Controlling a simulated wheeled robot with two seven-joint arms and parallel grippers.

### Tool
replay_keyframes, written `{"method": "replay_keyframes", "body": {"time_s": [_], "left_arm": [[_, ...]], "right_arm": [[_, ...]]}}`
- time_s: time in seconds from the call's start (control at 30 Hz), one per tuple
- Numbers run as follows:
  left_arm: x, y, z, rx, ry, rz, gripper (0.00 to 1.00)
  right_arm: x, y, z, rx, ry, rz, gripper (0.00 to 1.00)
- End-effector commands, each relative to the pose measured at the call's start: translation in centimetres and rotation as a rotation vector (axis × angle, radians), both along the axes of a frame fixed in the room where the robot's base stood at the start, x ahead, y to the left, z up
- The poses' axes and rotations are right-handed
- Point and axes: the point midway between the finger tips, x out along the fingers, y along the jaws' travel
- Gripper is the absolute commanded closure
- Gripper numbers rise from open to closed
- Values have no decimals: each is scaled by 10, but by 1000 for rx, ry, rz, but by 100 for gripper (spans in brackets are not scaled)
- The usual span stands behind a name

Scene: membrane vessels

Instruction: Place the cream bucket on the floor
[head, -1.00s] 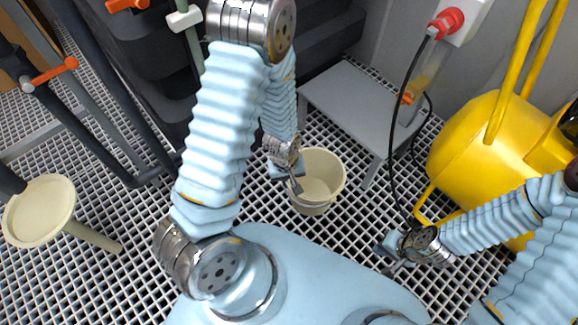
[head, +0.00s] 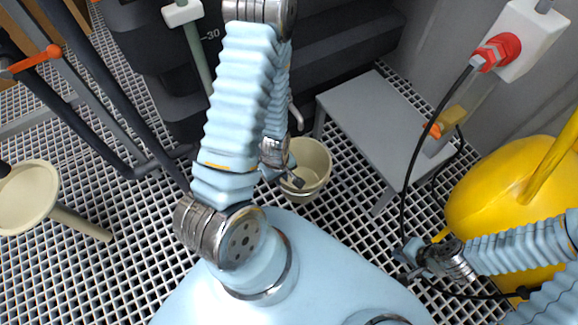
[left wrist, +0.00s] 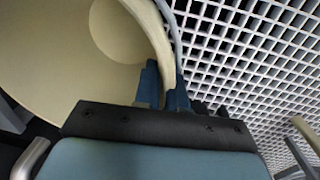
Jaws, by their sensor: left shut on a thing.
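The cream bucket (head: 308,168) is in the middle of the head view, above or on the white floor grating; I cannot tell whether its base touches. My left gripper (head: 290,180) is shut on the bucket's rim at its left side. In the left wrist view the bucket's inside (left wrist: 60,60) fills the upper left, and the blue fingers (left wrist: 163,88) pinch its wall. The floor grating (left wrist: 250,60) shows beside it. My right gripper (head: 405,265) is at the lower right, beside a black cable; its finger gap is too small to read.
A grey low bench (head: 375,115) stands just right of the bucket. A yellow container (head: 500,200) is at the right. A cream round funnel-like piece (head: 28,195) is at the left. Dark tubes and a black tank (head: 150,60) stand behind. A black cable (head: 420,150) hangs near my right arm.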

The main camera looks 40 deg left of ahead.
Motion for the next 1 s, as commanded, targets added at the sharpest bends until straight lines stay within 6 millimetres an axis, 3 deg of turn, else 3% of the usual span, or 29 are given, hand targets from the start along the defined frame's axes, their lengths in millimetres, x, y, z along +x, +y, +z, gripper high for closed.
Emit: {"method": "replay_keyframes", "body": {"time_s": [0.03, 0.4, 0.6, 0.8, 1.0], "left_arm": [[5, 1, -14, 4, -6, -6, 100], [15, 9, -19, -7, -5, -1, 100], [53, 42, -36, -4, 1, 3, 100], [74, 58, -72, -5, 4, 1, 100], [83, 65, -83, -5, 2, 0, 100]], "right_arm": [[0, 1, -26, 2, 2, 2, 100], [0, 2, -93, 9, 10, 2, 100], [0, 1, -97, 8, 6, 1, 100], [1, 1, -110, 8, 3, -2, 100], [1, 1, -113, 8, 2, -3, 100]]}}
